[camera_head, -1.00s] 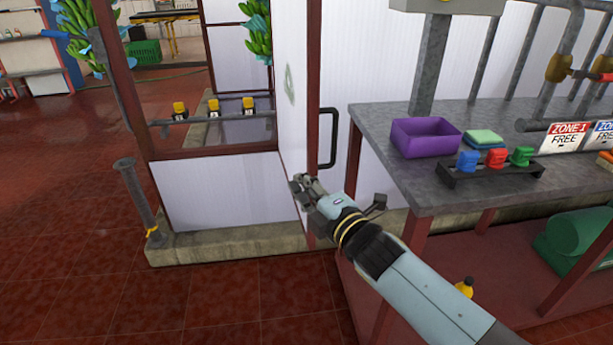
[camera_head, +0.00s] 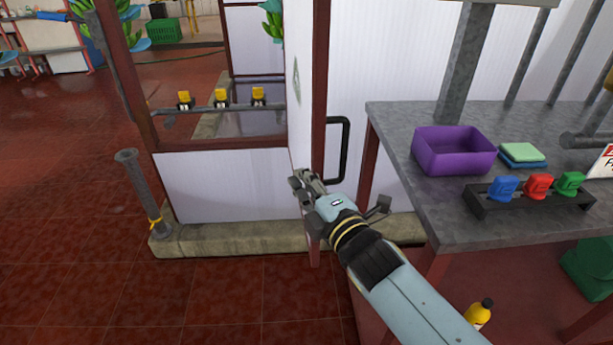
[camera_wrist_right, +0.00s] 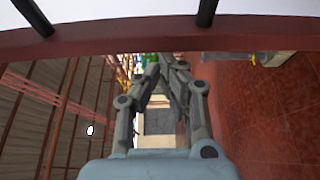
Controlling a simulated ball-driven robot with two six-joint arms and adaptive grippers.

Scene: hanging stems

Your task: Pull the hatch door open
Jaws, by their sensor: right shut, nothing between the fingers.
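The hatch door (camera_head: 301,62) is a white panel with a red edge post, seen at a steep angle in the head view, so it appears swung out from the wall. Its black bar handle (camera_head: 345,150) projects to the right of the red edge. My right gripper (camera_head: 301,183) is shut and empty, low at the door's edge, below and left of the handle. In the wrist view, the right gripper (camera_wrist_right: 165,72) points along the panel side, under a red bar with two black handle ends (camera_wrist_right: 207,12). Whether it touches the door is unclear. My left gripper is out of view.
A grey table (camera_head: 400,125) stands at right, with a purple bin (camera_head: 452,150) and a rack of coloured pieces (camera_head: 530,198). A concrete kerb (camera_head: 240,238) and a metal post (camera_head: 140,190) are at left. Red tiled floor is clear in front.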

